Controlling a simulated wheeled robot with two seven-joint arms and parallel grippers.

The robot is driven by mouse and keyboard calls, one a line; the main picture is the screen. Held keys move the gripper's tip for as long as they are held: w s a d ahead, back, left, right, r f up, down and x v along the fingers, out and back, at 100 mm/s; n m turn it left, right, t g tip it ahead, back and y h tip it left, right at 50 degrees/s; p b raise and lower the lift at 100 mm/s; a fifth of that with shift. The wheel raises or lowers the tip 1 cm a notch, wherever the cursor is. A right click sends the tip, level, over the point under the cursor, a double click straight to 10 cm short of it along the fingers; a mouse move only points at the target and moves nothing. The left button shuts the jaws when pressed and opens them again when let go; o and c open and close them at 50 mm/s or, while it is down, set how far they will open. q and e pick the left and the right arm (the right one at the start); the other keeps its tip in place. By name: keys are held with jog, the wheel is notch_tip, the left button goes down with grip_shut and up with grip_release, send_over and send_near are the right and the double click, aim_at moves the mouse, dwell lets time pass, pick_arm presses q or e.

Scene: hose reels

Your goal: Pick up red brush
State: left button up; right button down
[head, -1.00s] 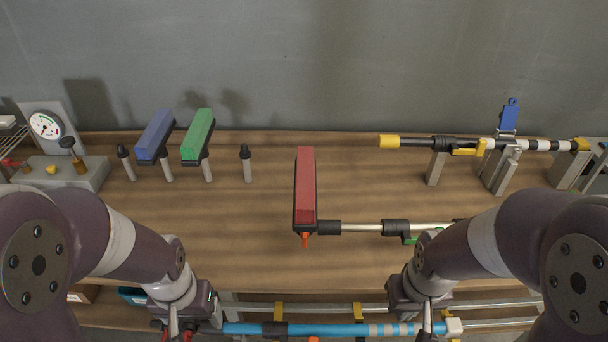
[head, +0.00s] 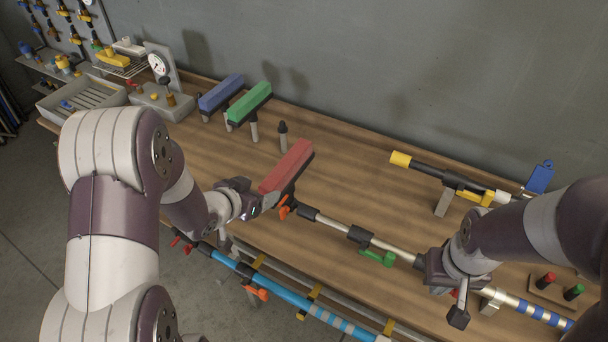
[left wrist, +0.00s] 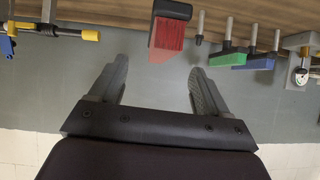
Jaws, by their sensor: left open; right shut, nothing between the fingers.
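In the left wrist view my left gripper (left wrist: 158,70) is open and empty. The red brush (left wrist: 168,38) shows beyond the fingertips, roughly in line with the gap between them. My right gripper (head: 460,308) is shut and empty, pointing down near the bench's front edge at the right.
A blue brush (head: 221,93) and a green brush (head: 249,103) stand behind the red one. A yellow-tipped black pole (head: 432,166) lies at the back right. A blue pole (head: 282,291) runs along a lower level in front. A gauge (head: 158,64) stands at the back left.

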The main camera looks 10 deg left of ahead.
aim_at(282, 167)
pick_arm(q)
jog(key=shift+t+h, duration=0.4)
jog(key=shift+h, duration=0.2)
jog(key=w, duration=0.1)
jog(key=w+p, duration=0.1)
jog(key=w, duration=0.1)
jog(key=w+f, duration=0.1)
jog(key=w, duration=0.1)
jog(key=shift+a, duration=0.25)
jog(key=w+d, duration=0.1)
jog(key=w+d+f+p, duration=0.1)
jog(key=w, duration=0.1)
jog(key=shift+d+p, duration=0.3)
jog(key=shift+d, duration=0.05)
jog(key=x, duration=0.1)
jog(key=p+x, duration=0.2)
jog(key=shift+w+a+f, duration=0.15)
jog(key=shift+w+f, duration=0.05)
jog(key=shift+w, duration=0.25)
jog(key=shift+w+f, duration=0.35)
jog(key=shift+d, duration=0.25)
jog(key=c, duration=1.3)
jog(key=shift+o, duration=0.2)
jog(key=shift+a, duration=0.15)
pick_arm(e)
jog(key=r, duration=0.1)
jog(key=a+r, duration=0.1)
jog(key=r, duration=0.3)
jog(key=shift+w+a, duration=0.2)
jog(key=shift+a, duration=0.2)
